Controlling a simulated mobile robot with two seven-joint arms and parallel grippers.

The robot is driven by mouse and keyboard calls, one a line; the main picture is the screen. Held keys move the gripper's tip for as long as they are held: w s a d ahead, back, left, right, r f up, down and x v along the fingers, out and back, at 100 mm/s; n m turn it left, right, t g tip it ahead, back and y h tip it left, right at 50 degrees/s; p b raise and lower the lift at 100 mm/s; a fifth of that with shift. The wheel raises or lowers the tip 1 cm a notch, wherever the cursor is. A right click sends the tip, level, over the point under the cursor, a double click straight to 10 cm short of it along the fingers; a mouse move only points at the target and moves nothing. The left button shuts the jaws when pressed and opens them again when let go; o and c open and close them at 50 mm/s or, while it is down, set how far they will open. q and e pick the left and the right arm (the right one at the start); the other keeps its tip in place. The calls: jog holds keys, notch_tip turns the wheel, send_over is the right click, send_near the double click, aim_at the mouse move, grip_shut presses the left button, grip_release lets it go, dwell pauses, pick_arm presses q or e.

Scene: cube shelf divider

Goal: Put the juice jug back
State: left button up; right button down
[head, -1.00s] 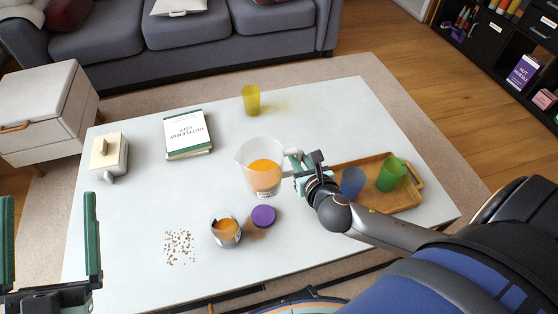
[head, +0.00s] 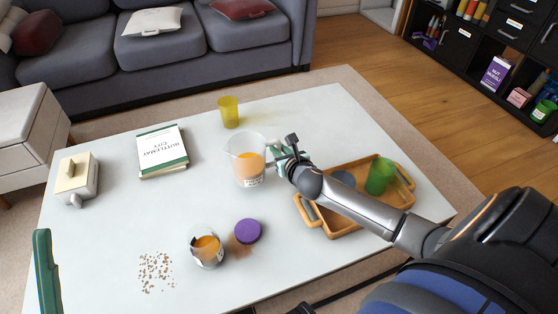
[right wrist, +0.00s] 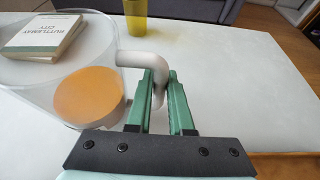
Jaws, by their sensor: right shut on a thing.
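The clear juice jug (head: 247,160), with orange juice in its lower part, is at the middle of the white table in the head view. In the right wrist view the jug (right wrist: 88,95) fills the left side, its pale handle between my fingers. My right gripper (head: 280,155) is shut on that handle, seen closely in the right wrist view (right wrist: 166,95). Whether the jug's base touches the table is unclear. Only one green finger of my left gripper (head: 46,272) shows at the left edge, with empty space beside it.
A wooden tray (head: 345,228) holds a green cup (head: 380,176) and a blue cup (head: 343,179), partly behind my arm.

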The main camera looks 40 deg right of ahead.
jog(key=f+b, duration=0.1)
jog(key=f, duration=0.1)
jog(key=f+b, duration=0.1)
jog(key=shift+w+d+f+b, duration=0.1)
jog(key=shift+w+f+b, duration=0.15)
jog(key=shift+f+b, duration=0.1)
jog(key=shift+r, duration=0.15)
jog(key=c, duration=0.8)
grip_release()
jog(key=shift+s+f, duration=0.1)
jog(key=shift+f, duration=0.15)
